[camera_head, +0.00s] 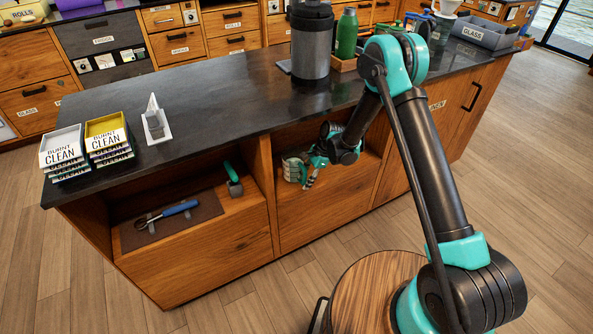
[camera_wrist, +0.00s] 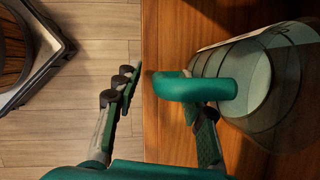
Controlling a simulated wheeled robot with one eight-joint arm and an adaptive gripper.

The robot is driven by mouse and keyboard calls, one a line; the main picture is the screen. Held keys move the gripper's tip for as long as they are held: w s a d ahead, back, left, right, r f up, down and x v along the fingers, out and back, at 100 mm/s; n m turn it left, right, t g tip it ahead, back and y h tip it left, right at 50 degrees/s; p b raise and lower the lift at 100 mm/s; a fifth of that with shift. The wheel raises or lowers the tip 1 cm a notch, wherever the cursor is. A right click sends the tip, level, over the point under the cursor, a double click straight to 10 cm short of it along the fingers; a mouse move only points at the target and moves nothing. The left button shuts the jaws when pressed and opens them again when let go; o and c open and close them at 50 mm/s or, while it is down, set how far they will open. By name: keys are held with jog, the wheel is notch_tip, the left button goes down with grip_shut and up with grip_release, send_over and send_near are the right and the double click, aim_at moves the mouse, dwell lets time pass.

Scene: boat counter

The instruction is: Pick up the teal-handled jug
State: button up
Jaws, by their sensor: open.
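The jug (camera_wrist: 262,82) has a clear, ribbed body and a teal handle (camera_wrist: 195,88). In the head view the jug (camera_head: 292,168) stands in the open cubby of the wooden counter, partly hidden by my gripper (camera_head: 313,172). In the wrist view my gripper (camera_wrist: 165,98) is open around the handle. One finger is left of the handle, apart from it. The other finger is partly hidden under the handle, close to the jug body; I cannot tell whether it touches.
The cubby's side walls and the dark countertop (camera_head: 215,95) above hem in the arm. The left cubby holds a blue-handled tool (camera_head: 168,213) on a mat and a teal-handled tool (camera_head: 233,180). Wooden floor (camera_head: 250,305) lies clear in front.

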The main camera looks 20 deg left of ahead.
aim_at(306, 172)
jog(key=shift+c, duration=0.5)
grip_shut()
jog(key=shift+r, duration=0.15)
jog(key=shift+r, duration=0.65)
notch_tip(306, 172, up, 2)
jog(key=shift+r, duration=0.1)
jog(key=w+d, duration=0.4)
jog(key=d, duration=0.3)
jog(key=w+d, duration=0.5)
jog(key=d, duration=0.3)
jog(key=shift+d, duration=0.3)
